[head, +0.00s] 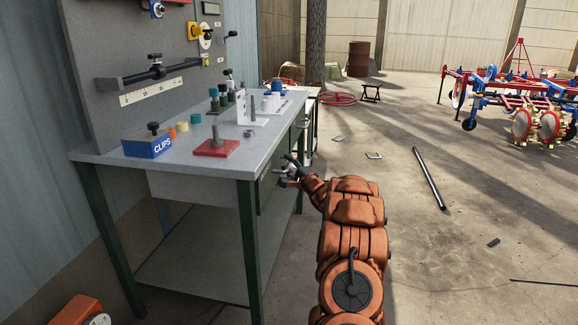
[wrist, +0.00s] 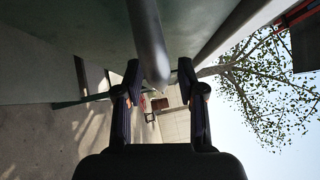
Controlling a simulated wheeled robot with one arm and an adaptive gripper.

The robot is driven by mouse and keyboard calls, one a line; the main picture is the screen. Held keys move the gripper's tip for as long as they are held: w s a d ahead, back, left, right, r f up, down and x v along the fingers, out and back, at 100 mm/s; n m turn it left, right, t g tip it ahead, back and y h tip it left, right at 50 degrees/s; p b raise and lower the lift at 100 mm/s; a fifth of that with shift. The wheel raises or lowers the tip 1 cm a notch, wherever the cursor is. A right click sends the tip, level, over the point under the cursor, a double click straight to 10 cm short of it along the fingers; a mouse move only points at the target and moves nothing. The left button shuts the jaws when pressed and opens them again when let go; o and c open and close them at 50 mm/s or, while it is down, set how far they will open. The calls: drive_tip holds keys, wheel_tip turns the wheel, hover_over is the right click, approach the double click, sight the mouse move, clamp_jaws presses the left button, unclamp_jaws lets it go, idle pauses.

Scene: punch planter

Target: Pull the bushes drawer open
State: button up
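A grey workbench (head: 185,170) with green legs stands on the left. Its right-hand face has a green drawer front (head: 270,186), partly hidden by my gripper; I cannot read any label there. My gripper (head: 287,172) is close to this front. In the wrist view a grey bar handle (wrist: 146,38) runs along the green drawer front (wrist: 85,22) and reaches in between the fingertips of my gripper (wrist: 160,76). The fingers are apart, one on each side of the bar, with a gap visible at least on the right. The drawer looks closed, though its edges are hard to see.
The benchtop holds a blue CLIPS box (head: 148,146), a red plate with a post (head: 215,147), and a white bracket (head: 250,108). A dark pole (head: 429,178) lies on the floor to the right. The floor beside the bench is mostly clear.

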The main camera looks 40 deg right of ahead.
drive_tip(key=shift+c, duration=0.3)
clamp_jaws()
idle(0.4)
